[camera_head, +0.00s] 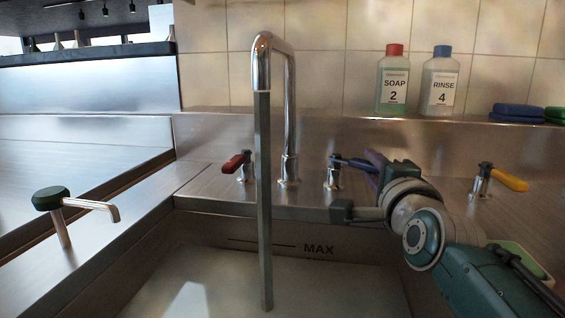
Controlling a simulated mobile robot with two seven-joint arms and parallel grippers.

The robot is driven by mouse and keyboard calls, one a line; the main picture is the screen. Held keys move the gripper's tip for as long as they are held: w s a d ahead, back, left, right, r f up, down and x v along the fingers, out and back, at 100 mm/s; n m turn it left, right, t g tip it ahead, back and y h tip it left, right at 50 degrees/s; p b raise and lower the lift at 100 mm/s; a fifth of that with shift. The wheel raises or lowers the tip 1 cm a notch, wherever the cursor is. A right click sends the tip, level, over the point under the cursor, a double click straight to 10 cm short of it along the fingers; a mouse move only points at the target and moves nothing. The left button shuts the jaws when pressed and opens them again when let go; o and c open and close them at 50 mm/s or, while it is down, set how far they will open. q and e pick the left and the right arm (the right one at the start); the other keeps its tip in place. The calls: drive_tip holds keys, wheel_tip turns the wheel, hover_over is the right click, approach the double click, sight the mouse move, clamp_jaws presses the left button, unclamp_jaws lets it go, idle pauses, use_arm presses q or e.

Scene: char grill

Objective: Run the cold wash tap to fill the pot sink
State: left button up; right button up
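The pot sink (200,225) lies in the lower middle, with a MAX line on its back wall. A pale surface that looks like water (330,285) lies a little below that line. A grey column of water (265,200) runs from the chrome spout (262,60) into the sink. The cold wash tap (352,162), with a blue lever, stands right of the spout, its lever pointing right. My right gripper (370,190) is close in front of the lever's right end, its fingers apart; contact cannot be told. My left gripper is not in view.
A red-lever tap (237,162) stands left of the spout and a yellow-lever tap (507,178) at the right. A green-topped dispenser (50,199) stands on the left counter. Soap (393,82) and rinse (438,85) bottles and blue sponges (518,112) sit on the back ledge.

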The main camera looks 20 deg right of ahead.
clamp_jaws()
idle(1.1)
